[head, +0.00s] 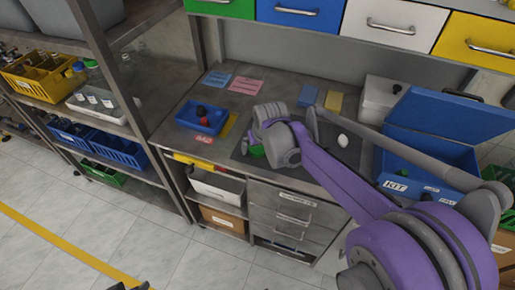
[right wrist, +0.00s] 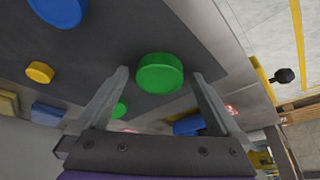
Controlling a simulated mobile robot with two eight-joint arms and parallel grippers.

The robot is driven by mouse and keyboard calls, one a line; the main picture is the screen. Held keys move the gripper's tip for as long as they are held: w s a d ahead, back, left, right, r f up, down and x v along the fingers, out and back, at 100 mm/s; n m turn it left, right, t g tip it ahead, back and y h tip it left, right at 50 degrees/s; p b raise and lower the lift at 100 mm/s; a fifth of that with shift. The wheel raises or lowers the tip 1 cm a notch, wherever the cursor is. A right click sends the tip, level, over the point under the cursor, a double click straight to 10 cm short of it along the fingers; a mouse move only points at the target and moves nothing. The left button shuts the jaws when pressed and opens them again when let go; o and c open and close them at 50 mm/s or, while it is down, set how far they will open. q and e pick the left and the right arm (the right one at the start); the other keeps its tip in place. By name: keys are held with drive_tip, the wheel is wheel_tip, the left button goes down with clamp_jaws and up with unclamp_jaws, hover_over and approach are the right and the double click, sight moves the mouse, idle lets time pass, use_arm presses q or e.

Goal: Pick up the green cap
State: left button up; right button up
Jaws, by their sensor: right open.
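The green cap (right wrist: 160,73) is a round disc on the dark mat. In the right wrist view it lies between the fingertips of my right gripper (right wrist: 160,78), with a gap on each side. The gripper is open and holds nothing. In the head view my right gripper (head: 262,143) is low over the worktop, and its links cover much of the spot. A bit of green (head: 257,151) shows beside it. A second, smaller-looking green piece (right wrist: 120,108) shows near the left finger in the wrist view. My left gripper is not in view.
A yellow cap (right wrist: 40,72) and a blue piece (right wrist: 58,10) lie on the mat. A blue tray (head: 182,118) holds red and dark pieces. A white egg-shaped piece (head: 343,140) lies right of the gripper. An open blue KIT box (head: 396,186) stands at right.

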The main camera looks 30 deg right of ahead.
drive_tip(key=c, duration=1.3)
